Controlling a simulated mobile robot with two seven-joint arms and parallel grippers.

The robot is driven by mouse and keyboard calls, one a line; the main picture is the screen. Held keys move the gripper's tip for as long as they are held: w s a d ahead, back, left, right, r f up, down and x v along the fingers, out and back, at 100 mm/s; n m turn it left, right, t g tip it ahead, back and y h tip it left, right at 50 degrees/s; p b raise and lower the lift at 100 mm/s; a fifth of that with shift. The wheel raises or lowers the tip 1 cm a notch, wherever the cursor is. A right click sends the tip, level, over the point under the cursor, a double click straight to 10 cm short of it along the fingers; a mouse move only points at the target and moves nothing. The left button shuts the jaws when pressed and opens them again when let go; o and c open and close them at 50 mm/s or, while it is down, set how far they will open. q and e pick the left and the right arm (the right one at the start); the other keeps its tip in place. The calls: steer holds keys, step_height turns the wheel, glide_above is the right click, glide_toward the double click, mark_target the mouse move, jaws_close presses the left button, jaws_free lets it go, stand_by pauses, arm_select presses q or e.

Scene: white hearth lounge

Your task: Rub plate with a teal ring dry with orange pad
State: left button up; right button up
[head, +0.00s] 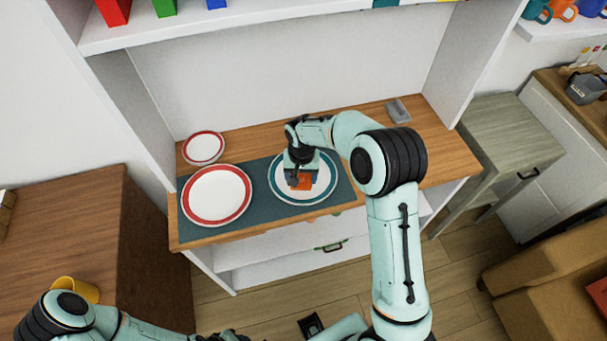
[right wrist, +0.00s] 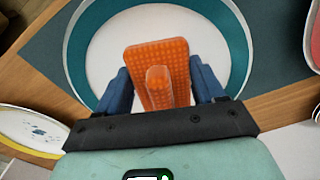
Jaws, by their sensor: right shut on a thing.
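The plate with a teal ring (head: 277,189) lies on a dark teal mat on the wooden top; it fills the upper part of the right wrist view (right wrist: 75,62). My right gripper (head: 302,176) points down over this plate, its blue fingers shut on the orange pad (head: 301,183). In the right wrist view the pad (right wrist: 157,62) lies flat over the plate's middle, its raised grip between the fingers. I cannot tell whether the pad touches the plate. My left arm is low at the left of the head view; its gripper's jaws cannot be made out.
A large red-ringed plate (head: 216,196) lies left on the mat (head: 262,222). A small red-ringed plate (head: 204,147) sits behind it. A yellow-rimmed plate with blue spots (right wrist: 35,130) shows in the right wrist view. A grey object (head: 398,109) stands back right. A shelf (head: 250,25) hangs above.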

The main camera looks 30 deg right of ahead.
step_height(320, 180, up, 6)
steer(key=shift+w+d+f+p, duration=0.15)
steer(key=shift+f+p, duration=0.1)
steer(key=shift+p, duration=0.85)
arm_select(q)
steer(key=w+r, duration=0.2)
steer(key=r, duration=0.1)
steer(key=shift+w+r, duration=0.1)
steer(key=shift+w, duration=0.1)
arm_select(e)
steer(key=shift+r, duration=0.1)
steer(key=shift+r, duration=0.1)
steer(key=shift+r, duration=0.25)
steer(key=shift+r+p, duration=0.7)
steer(key=shift+r, duration=0.55)
arm_select(q)
steer(key=shift+w+r+t, duration=0.3)
steer(key=shift+w+r, duration=0.55)
steer(key=shift+s, duration=0.15)
